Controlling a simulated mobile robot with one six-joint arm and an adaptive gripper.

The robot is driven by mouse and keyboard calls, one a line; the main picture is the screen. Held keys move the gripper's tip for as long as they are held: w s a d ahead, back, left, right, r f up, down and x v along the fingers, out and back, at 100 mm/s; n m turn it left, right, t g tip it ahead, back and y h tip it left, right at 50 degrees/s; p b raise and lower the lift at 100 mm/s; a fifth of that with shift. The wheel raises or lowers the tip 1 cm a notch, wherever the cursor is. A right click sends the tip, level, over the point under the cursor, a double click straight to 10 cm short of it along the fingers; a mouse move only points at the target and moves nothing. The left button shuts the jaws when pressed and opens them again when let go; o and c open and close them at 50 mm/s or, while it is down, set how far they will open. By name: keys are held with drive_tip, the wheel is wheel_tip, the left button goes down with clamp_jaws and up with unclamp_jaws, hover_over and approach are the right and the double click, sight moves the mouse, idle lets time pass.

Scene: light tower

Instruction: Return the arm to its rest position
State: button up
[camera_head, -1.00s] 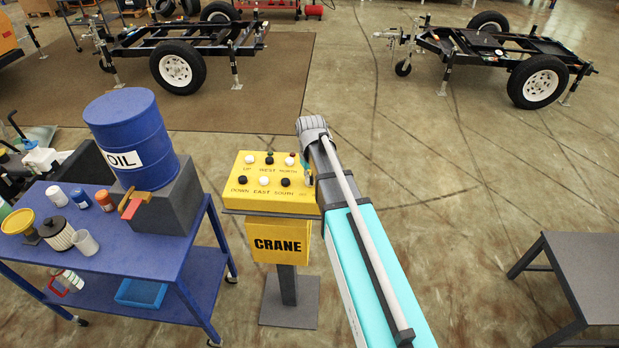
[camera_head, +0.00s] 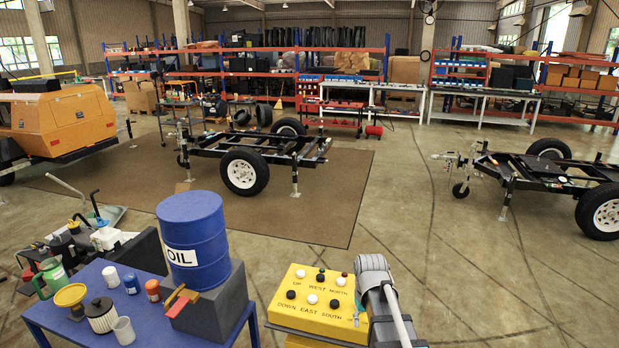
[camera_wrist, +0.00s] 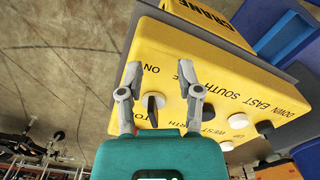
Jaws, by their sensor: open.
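My arm's end shows at the lower right in the head view, beside the right edge of the yellow crane control box (camera_head: 312,297). The fingers cannot be made out there. In the wrist view my gripper (camera_wrist: 157,78) is open, with its two fingers spread over the end of the yellow box (camera_wrist: 205,75). A black rotary knob (camera_wrist: 153,105) marked ON sits between and below the fingers, with nothing held. Black and white buttons stand on the box's top face.
A blue table (camera_head: 50,318) at the lower left carries a blue oil drum (camera_head: 193,240) on a grey block, with several small containers. Black trailer frames (camera_head: 262,150) stand behind on the floor. Open floor (camera_head: 400,220) lies beyond the box.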

drive_tip(key=s+m, duration=0.1)
drive_tip(key=s, duration=0.8)
drive_tip(key=shift+s+a+m, duration=0.25)
drive_tip(key=shift+s+m, duration=0.05)
drive_tip(key=shift+s, duration=0.05)
idle(0.5)
